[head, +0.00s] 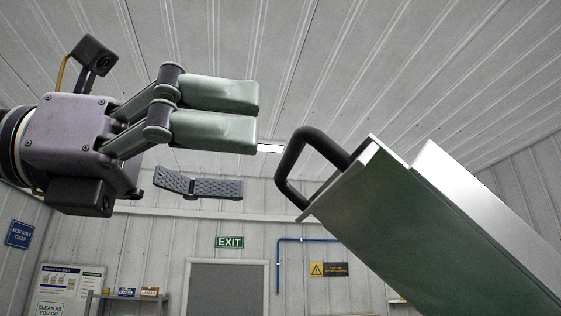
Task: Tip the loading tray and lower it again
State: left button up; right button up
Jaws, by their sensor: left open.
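The loading tray (430,235) fills the lower right of the head view. It is steeply tilted, its near end raised towards the upper left, with a green face towards me and pale upper parts. A black loop handle (287,170) sticks out from its raised end. My left gripper (243,157) comes in from the left, its fingers pointing right towards the handle. It is open and empty, with two greenish fingers above and a dark textured finger below. In the picture a gap shows between fingertips and handle. The tray's lower end is out of frame. My right gripper is not in view.
On the back wall are a grey door (227,288), a green exit sign (229,242), a blue pipe (278,262) and a yellow warning sign (328,269). A shelf with small boxes (127,292) stands at lower left. The space between gripper and handle looks clear.

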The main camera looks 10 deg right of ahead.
pick_arm(q)
jog(key=a, duration=0.8)
dwell(1.4)
